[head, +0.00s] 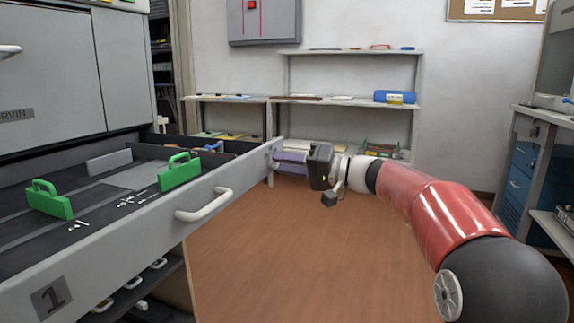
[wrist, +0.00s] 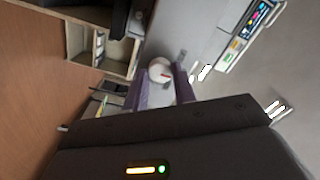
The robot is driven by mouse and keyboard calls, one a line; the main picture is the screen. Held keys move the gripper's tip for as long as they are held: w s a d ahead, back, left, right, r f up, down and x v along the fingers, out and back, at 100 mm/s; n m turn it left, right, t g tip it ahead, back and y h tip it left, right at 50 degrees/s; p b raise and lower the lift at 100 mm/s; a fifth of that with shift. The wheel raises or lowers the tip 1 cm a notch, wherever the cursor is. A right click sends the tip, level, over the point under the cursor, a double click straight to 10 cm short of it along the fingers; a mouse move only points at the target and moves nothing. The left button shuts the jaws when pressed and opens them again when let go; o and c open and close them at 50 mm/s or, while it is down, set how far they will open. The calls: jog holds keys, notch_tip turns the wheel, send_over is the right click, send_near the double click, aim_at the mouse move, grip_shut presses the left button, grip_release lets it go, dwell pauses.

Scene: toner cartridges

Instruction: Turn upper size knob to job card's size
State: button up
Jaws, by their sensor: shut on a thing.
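A pale round knob (head: 273,154) is at the far end of the front of the open drawer marked 1 (head: 235,185). The knob's size markings are too small to read. I cannot pick out the job card. I cannot tell whether a second knob is present.
Green handles (head: 180,172) stand in the open drawer, and a grey bar handle (head: 204,206) sticks out from its front. Wall shelves (head: 345,100) hold small items behind my gripper. A pinboard (head: 495,10) with papers hangs at upper right. The brown floor (head: 300,255) is clear.

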jog(key=shift+m, duration=0.3)
jog(key=o, duration=1)
jog(key=v, duration=0.7)
jog(key=shift+s+d+f, duration=0.1)
jog(key=shift+d, duration=0.3)
